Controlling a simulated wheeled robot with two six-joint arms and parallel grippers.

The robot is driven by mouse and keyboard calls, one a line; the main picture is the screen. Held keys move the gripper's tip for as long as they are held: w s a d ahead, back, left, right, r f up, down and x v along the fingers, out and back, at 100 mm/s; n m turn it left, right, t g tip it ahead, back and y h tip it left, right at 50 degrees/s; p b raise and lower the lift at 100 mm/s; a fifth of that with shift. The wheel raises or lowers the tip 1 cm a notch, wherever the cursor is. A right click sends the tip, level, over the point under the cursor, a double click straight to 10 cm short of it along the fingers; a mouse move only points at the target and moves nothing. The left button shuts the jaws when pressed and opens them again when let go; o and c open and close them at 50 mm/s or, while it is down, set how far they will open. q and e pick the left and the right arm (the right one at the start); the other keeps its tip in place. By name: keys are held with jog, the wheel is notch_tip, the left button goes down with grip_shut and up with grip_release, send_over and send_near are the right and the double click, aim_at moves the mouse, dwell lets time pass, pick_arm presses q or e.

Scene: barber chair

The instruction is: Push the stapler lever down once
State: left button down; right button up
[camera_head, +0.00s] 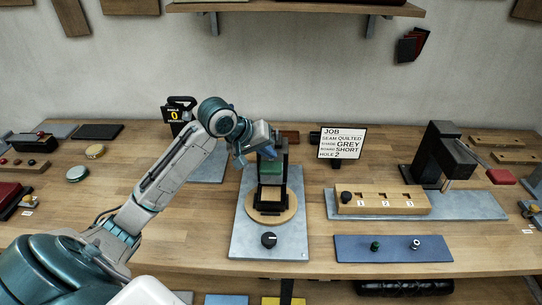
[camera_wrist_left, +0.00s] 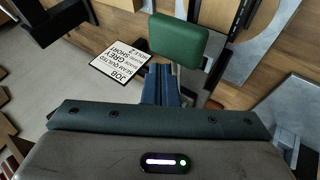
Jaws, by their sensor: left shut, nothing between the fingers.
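A green padded block (camera_wrist_left: 180,40) shows close up in the left wrist view, just beyond my left fingers. In the head view green (camera_head: 270,168) shows on the device below my wrist. My left gripper (camera_head: 240,157) is over the device's upper left side, shut and empty. Its blue fingertips (camera_wrist_left: 162,80) are together in the wrist view. I cannot tell whether they touch the green block. My right gripper is not in view.
A black press (camera_head: 440,152) with a red-ended lever (camera_head: 501,176) stands at right, beside a numbered wooden block (camera_head: 383,202). A job sign (camera_head: 342,142) stands behind. A blue mat (camera_head: 393,254) with two small knobs lies in front. A black dial (camera_head: 268,240) sits on the grey plate.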

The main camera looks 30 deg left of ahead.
pick_arm(q)
jog(key=shift+s+f, duration=0.1)
jog(key=shift+f, duration=0.7)
dwell(0.5)
dwell(0.5)
jog(key=shift+w+a+r+p, duration=0.1)
jog(key=shift+r+p, duration=0.95)
jog(key=shift+p, duration=0.35)
jog(key=shift+w+r+p, duration=0.1)
jog(key=shift+r+p, duration=0.9)
jog(key=shift+p, duration=0.4)
jog(key=r+p, duration=0.1)
jog(key=p, duration=0.1)
jog(key=r+p, duration=0.3)
jog(key=r, duration=0.1)
jog(key=shift+w+a+p, duration=0.2)
jog(key=shift+w+p, duration=0.2)
jog(key=shift+f, duration=0.1)
